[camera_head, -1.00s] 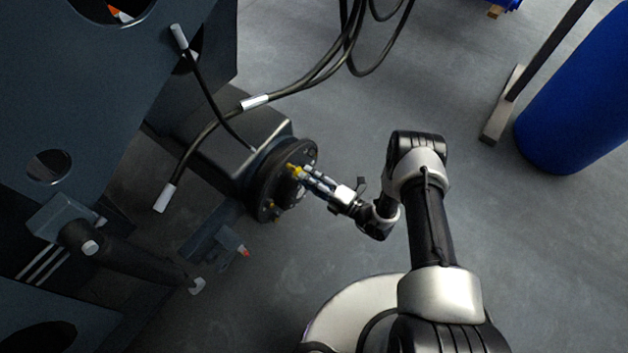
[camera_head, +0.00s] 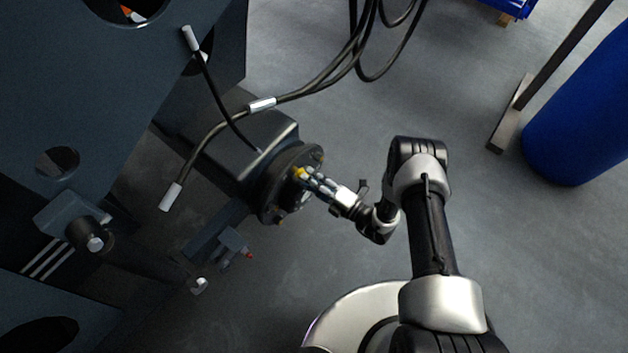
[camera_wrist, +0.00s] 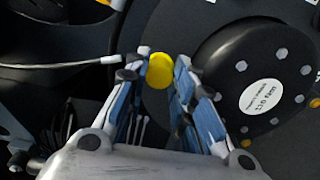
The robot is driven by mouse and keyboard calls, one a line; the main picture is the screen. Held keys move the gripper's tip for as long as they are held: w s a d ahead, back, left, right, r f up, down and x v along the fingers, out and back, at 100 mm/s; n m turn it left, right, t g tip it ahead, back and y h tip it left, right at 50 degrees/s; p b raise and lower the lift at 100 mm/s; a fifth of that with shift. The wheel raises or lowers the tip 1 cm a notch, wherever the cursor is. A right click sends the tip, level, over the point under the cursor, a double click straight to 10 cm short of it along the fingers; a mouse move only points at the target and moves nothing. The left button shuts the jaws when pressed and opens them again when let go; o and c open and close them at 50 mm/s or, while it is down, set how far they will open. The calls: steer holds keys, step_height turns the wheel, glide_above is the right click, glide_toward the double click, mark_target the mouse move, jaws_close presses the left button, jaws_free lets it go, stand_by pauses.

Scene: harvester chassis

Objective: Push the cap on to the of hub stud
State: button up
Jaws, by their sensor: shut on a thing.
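A yellow cap (camera_wrist: 160,70) sits between the fingertips of my gripper (camera_wrist: 158,82), which is shut on it. In the head view the cap (camera_head: 300,173) shows as a small yellow spot at the face of the dark round hub (camera_head: 268,190), and my gripper (camera_head: 309,177) reaches it from the right. In the wrist view the hub's domed centre (camera_wrist: 250,70) with its label is to the right of the cap. The stud behind the cap is hidden, so I cannot tell whether the cap touches it.
Several bolt heads and small yellow spots ring the hub (camera_wrist: 316,102). Black hoses with pale ends (camera_head: 262,104) hang above and left of it. The dark chassis (camera_head: 90,90) fills the left.

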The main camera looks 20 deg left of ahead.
steer(key=shift+x, duration=1.05)
steer(key=shift+a, duration=0.15)
steer(key=o, duration=0.9)
steer(key=shift+v, duration=2.55)
